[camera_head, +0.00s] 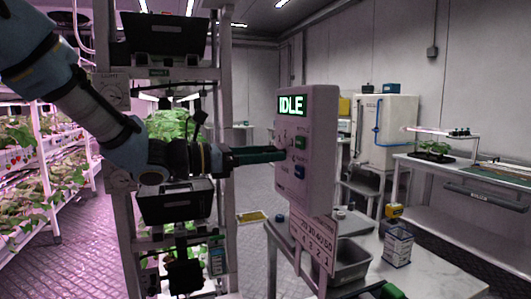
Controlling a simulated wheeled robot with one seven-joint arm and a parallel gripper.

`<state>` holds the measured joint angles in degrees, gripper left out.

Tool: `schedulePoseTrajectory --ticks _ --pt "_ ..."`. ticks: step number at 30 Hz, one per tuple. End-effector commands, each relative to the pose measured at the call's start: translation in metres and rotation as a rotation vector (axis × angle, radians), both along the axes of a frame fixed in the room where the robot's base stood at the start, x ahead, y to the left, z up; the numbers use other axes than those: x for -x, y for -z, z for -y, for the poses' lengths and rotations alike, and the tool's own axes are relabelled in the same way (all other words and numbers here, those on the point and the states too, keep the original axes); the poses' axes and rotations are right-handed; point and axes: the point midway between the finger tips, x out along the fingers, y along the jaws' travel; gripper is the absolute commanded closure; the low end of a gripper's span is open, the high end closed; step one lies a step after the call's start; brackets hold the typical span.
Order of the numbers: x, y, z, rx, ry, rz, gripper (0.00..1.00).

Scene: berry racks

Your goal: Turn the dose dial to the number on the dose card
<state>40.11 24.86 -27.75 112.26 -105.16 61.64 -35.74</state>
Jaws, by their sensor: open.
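A pale control box (318,150) stands right of centre, with a lit display (292,104) reading IDLE. Its front is seen at a steep angle, with small green and blue buttons on it. My gripper (281,154) comes in from the left, its green fingers level and pointing at the box front. The fingers are open. They overlap the middle of the front, and I cannot tell whether they touch it. I cannot make out the dose dial clearly. A white card (311,240) with rows of printed numbers hangs under the box; 20, 30, 40 and 50 seem readable.
Below the box a table (440,272) holds a grey bin (350,262), a white printed carton (397,246) and a yellow item (394,211). A rack (227,200) with dark bins stands close at left. Plant shelves line the far left; a bench is at right.

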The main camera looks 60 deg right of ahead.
Motion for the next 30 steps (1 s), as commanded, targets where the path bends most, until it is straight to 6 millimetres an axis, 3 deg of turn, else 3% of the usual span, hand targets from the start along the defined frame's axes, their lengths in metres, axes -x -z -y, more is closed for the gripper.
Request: schedulePoseTrajectory --ticks 2,19,30 --pt "-0.0001 0.0000 -0.0002 0.000 0.000 0.000 0.34" --pt "-0.0003 0.0000 -0.0004 0.000 0.000 0.000 0.99" --pt "-0.0004 0.0012 -0.0005 0.008 -0.001 0.011 1.00"
